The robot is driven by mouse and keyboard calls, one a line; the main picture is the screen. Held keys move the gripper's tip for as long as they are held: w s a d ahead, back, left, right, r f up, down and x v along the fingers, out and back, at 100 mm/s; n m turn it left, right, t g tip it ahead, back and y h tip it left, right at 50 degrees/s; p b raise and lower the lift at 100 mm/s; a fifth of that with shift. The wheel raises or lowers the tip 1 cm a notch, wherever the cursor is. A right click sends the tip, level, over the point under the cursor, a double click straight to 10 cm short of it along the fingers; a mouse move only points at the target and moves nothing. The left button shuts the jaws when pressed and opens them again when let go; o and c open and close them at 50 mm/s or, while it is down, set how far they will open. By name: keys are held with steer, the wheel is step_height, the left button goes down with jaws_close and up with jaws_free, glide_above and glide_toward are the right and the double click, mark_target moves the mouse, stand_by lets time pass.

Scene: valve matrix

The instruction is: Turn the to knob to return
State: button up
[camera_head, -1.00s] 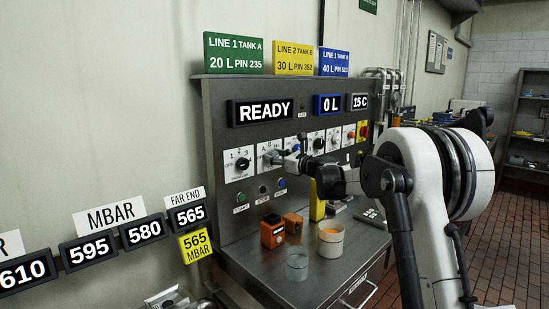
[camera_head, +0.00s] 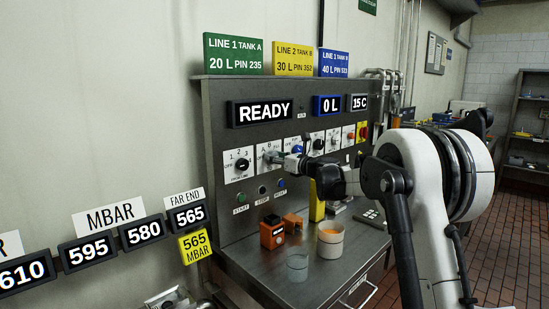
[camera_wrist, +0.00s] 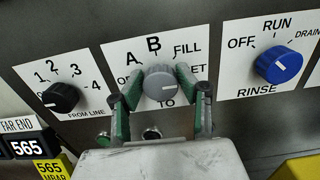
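The to knob (camera_wrist: 160,84) is grey and round, on a white plate marked A, B, FILL and TO in the wrist view. Its white pointer line points right, towards a label partly hidden by a finger, of which "ET" shows. My gripper (camera_wrist: 161,80) has one green-padded finger on each side of the knob, and the tips appear to be against it. In the head view my gripper (camera_head: 282,160) is at the knob's plate on the panel, and the fingertips are small and hard to make out there.
A black knob (camera_wrist: 61,97) marked 1 to 4 is left of the gripper, and a blue knob (camera_wrist: 278,65) marked OFF, RUN and RINSE is right. Below the panel, an orange box (camera_head: 272,233), a clear cup (camera_head: 297,266) and a white cup (camera_head: 330,240) stand on the bench.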

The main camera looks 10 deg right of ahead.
steer(key=o, duration=0.4)
steer(key=shift+c, duration=0.2)
steer(key=shift+s+d, duration=0.1)
steer(key=v, duration=1.1)
steer(key=shift+s+d, duration=0.2)
steer(key=shift+s, duration=0.15)
